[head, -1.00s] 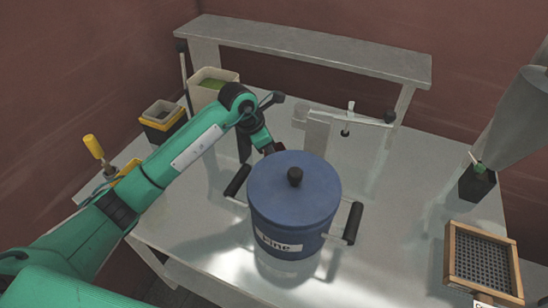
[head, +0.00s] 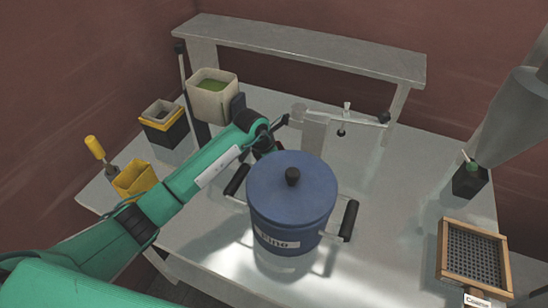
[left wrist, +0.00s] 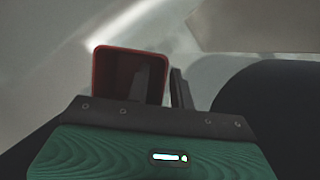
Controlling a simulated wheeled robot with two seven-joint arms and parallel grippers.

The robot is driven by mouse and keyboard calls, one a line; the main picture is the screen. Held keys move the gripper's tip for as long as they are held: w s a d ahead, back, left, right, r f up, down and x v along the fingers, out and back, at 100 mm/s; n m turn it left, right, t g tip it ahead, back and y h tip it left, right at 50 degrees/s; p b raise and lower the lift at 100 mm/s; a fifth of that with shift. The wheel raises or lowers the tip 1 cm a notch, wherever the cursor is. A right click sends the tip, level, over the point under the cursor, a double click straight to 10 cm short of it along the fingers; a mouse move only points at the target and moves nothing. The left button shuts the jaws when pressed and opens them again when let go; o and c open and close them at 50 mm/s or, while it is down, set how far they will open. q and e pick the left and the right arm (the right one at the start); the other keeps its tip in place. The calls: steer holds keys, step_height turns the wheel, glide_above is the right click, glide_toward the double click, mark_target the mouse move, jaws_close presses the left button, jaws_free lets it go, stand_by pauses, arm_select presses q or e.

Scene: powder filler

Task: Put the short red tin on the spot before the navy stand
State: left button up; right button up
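The red tin (left wrist: 97,75) shows in the left wrist view as an open, square-cornered red rim with a dark inside. My left gripper (left wrist: 165,85) has one finger inside the tin and one outside its right wall. The gap is narrow, and the fingers look shut on that wall. In the head view, my left arm reaches behind the blue pot, which hides the fingertips and the tin. I cannot pick out the navy stand or the spot before it for sure. My right gripper is not in view.
The lidded blue pot (head: 292,200) with black handles stands mid-table. A yellow box (head: 135,180), a green-filled bin (head: 212,97) and a dark, yellow-rimmed box (head: 165,125) are at left. A framed sieve (head: 475,255) is at right. A grey shelf (head: 300,47) spans the back.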

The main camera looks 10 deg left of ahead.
arm_select(q)
jaws_close()
